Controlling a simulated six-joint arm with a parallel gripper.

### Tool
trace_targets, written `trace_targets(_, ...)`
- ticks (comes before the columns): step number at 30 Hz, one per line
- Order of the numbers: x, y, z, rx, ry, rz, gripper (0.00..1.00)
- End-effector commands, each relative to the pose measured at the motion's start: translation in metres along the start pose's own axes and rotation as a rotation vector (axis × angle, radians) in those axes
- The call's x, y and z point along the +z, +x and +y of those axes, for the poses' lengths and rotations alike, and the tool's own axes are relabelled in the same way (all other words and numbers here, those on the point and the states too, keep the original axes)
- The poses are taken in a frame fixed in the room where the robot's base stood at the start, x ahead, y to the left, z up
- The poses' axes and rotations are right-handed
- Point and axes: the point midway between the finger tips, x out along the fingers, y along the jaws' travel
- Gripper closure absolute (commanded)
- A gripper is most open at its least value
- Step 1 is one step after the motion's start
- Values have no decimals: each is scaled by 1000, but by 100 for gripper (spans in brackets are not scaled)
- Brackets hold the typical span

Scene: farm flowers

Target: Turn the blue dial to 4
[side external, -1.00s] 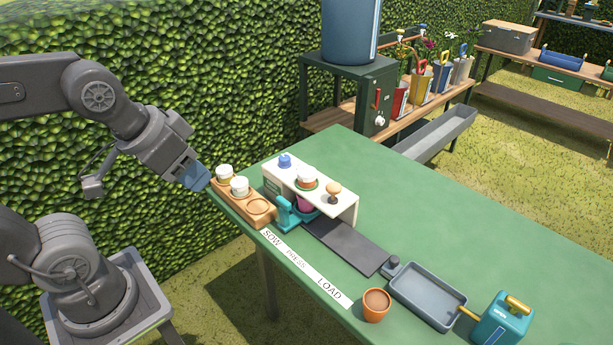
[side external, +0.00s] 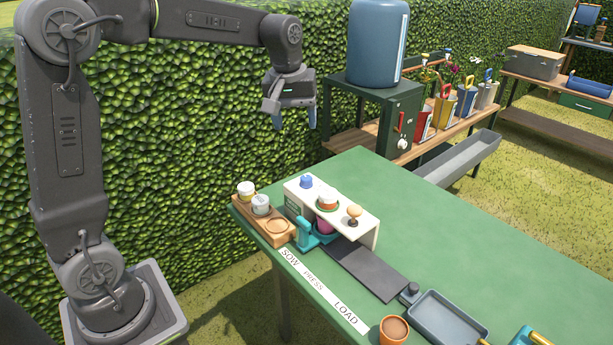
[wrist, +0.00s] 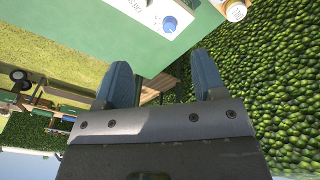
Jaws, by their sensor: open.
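The blue dial (side external: 306,181) sits on top of the white bench-top unit (side external: 365,222), at its far left end. In the wrist view the blue dial (wrist: 169,24) shows near the top, beside small markings on the white panel that are too small to read. My gripper (side external: 294,122) is raised above and behind the unit, near the hedge, pointing down. It is apart from the dial and holds nothing. In the wrist view its two blue fingers (wrist: 164,82) are spread, with the dial beyond their tips.
A wooden tray (side external: 285,240) with lidded jars stands left of the unit. A dark green cabinet with a blue barrel (side external: 376,45) stands behind. The table's right side (side external: 470,235) is clear.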

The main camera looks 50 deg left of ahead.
Motion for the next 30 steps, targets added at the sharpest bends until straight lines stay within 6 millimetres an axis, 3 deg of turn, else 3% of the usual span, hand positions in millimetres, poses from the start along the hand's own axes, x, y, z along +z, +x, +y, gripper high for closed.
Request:
trace_targets(1,-20,16,3,-21,-62,-25,37)
trace_targets(6,-69,60,7,-74,-247,-81,37)
trace_targets(12,-96,92,5,-110,-368,-111,37)
trace_targets(20,-98,113,3,-118,-389,-118,37)
trace_targets(30,-88,180,-4,-118,-386,-119,37)
